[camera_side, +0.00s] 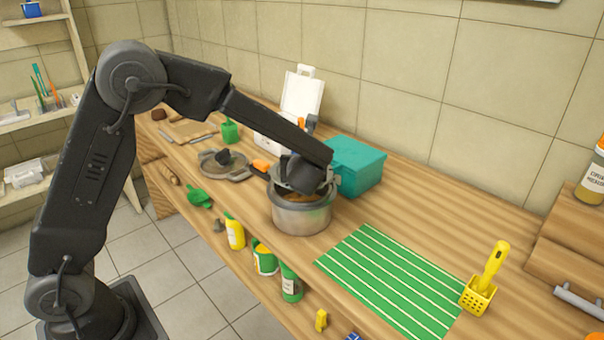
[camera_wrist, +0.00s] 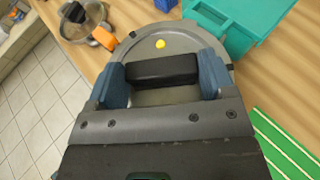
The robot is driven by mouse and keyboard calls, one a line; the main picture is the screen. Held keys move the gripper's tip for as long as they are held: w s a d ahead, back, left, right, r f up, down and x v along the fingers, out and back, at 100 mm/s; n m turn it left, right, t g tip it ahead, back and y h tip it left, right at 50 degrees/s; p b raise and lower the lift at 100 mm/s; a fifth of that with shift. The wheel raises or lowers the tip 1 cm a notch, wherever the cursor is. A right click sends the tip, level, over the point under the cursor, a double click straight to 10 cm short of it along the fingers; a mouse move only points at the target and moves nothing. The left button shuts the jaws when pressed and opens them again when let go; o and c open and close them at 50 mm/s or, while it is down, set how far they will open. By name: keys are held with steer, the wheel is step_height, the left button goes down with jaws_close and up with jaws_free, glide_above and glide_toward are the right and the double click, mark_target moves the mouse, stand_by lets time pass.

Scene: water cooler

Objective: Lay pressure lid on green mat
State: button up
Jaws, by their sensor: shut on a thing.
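The grey pressure lid (camera_wrist: 185,42) has a yellow button and a black bar handle (camera_wrist: 163,71). My gripper (camera_wrist: 164,75) is shut on that handle, with a blue finger at each end. In the side view my gripper (camera_side: 306,184) is over the steel pot (camera_side: 301,217), hiding most of the lid. Brownish contents show at the pot's rim, so the lid seems raised or tilted there; the exact gap is unclear. The green mat (camera_side: 388,281) with white stripes lies bare, right of the pot. Its edge also shows in the wrist view (camera_wrist: 286,151).
A teal box (camera_side: 357,168) stands close behind the pot. A glass lid (camera_side: 222,163) and an orange-handled item (camera_side: 262,165) lie left of the pot. Bare counter surrounds the mat's back side.

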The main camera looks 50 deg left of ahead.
steer(key=s+a+r, duration=0.6)
steer(key=a+r, duration=0.2)
steer(key=a, duration=0.2)
steer(key=w+d+f+m+h, duration=0.1)
steer(key=d, duration=0.2)
steer(key=w+d+f+m+t, duration=0.1)
steer(key=d, duration=0.2)
steer(key=w+d+f+m+t+h, duration=0.1)
steer(key=w+d, duration=0.1)
steer(key=d, duration=0.1)
steer(key=shift+d+h, duration=0.3)
steer(key=shift+d, duration=0.05)
steer(key=w+d+f+m+t+h, duration=0.1)
steer(key=d+f+m+h, duration=0.3)
steer(key=d, duration=0.8)
steer(key=d+f+m+t+h, duration=0.2)
steer(key=d+f+m+h, duration=0.15)
steer(key=d, duration=0.85)
steer(key=shift+n, duration=0.25)
steer(key=f, duration=0.5)
steer(key=shift+d+f, duration=0.2)
steer(key=shift+d, duration=0.15)
steer(key=shift+f, duration=2.3)
